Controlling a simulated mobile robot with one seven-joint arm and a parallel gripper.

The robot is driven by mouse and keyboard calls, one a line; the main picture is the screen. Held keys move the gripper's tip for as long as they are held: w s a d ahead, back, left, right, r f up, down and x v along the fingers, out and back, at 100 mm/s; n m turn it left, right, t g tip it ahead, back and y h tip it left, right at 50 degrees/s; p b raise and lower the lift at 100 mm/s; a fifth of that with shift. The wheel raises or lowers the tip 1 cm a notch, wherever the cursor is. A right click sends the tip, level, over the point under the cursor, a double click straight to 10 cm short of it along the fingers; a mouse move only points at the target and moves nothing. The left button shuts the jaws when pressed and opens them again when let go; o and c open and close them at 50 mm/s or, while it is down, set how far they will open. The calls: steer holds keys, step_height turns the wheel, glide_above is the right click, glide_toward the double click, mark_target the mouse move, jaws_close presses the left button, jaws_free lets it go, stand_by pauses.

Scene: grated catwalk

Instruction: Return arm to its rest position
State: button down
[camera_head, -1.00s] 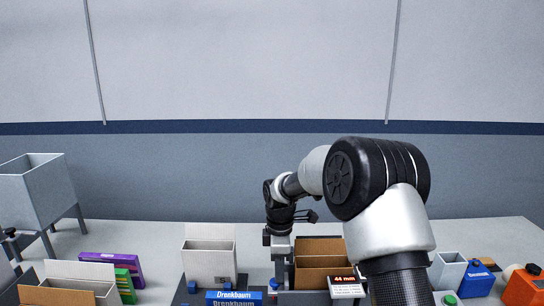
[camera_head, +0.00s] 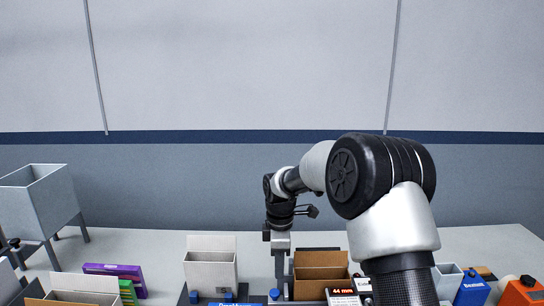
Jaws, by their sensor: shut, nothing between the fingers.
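My arm rises from the bottom right of the head view, bends over at a large black joint and reaches down to the left. My gripper (camera_head: 279,272) hangs pointing down at the middle of the bench, between a white open box and a brown open box. Its fingers are close together, with nothing seen held. The fingertips are small and low in the picture, close to a blue-topped item (camera_head: 274,294).
The white box (camera_head: 211,265) stands left of my gripper and the brown cardboard box (camera_head: 321,274) right of it. A grey hopper (camera_head: 40,200) on legs stands far left, near a purple box (camera_head: 115,269). Blue (camera_head: 472,289) and orange (camera_head: 522,292) containers are at right. The bench behind is clear.

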steer(key=shift+r, duration=0.1)
steer(key=s+d+r+m+t, duration=0.1)
steer(key=s+d+r+m, duration=0.4)
steer(key=r, duration=0.4)
steer(key=s+d+r+m+t, duration=0.2)
steer(key=s+r+m, duration=0.1)
steer(key=s+r, duration=0.45)
steer(key=s+d+r+m+t, duration=0.1)
steer(key=s+d+r+m, duration=0.1)
steer(key=s+m, duration=0.3)
steer(key=s+d+r+m+t+p, duration=0.1)
steer(key=s+m, duration=0.4)
steer(key=s, duration=0.8)
steer(key=shift+d+r+t, duration=0.3)
steer(key=shift+d+r, duration=0.4)
steer(key=shift+d, duration=0.3)
steer(key=shift+w, duration=0.1)
